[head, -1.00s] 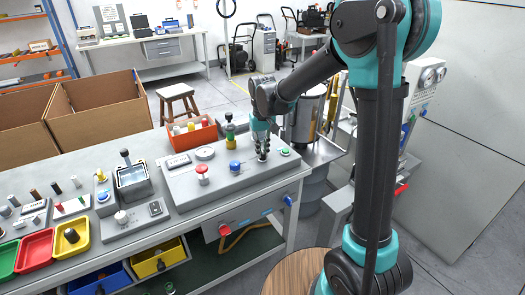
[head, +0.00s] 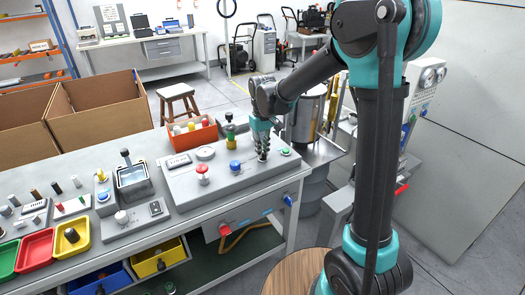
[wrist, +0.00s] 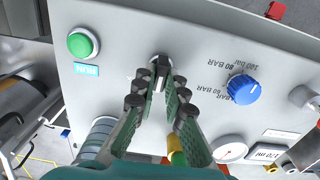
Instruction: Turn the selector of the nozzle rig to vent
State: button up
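The nozzle rig (head: 207,183) is a light grey sloped console on the bench. In the wrist view its panel (wrist: 110,95) fills the middle. The selector (wrist: 160,73) is a small dark lever knob with a pale stripe, at the upper middle. My gripper (wrist: 160,82) reaches down over it, with green-backed fingers and black pads on both sides of the knob. The fingertips look closed against it. In the head view my gripper (head: 262,156) stands upright over the rig's right part and hides the selector. Any position labels around the selector are hidden or unreadable.
A green RUN button (wrist: 82,44) lies left of my gripper, a blue pressure knob (wrist: 242,89) right of it. A round gauge (wrist: 232,149) is below that knob. A red mushroom button (head: 202,170) and an orange bin (head: 190,133) are left of the arm.

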aim_at(263, 152)
jog(key=o, duration=0.4)
jog(key=shift+o, duration=0.2)
notch_tip(263, 152, up, 12)
dwell(0.4)
jog(key=shift+d, duration=0.1)
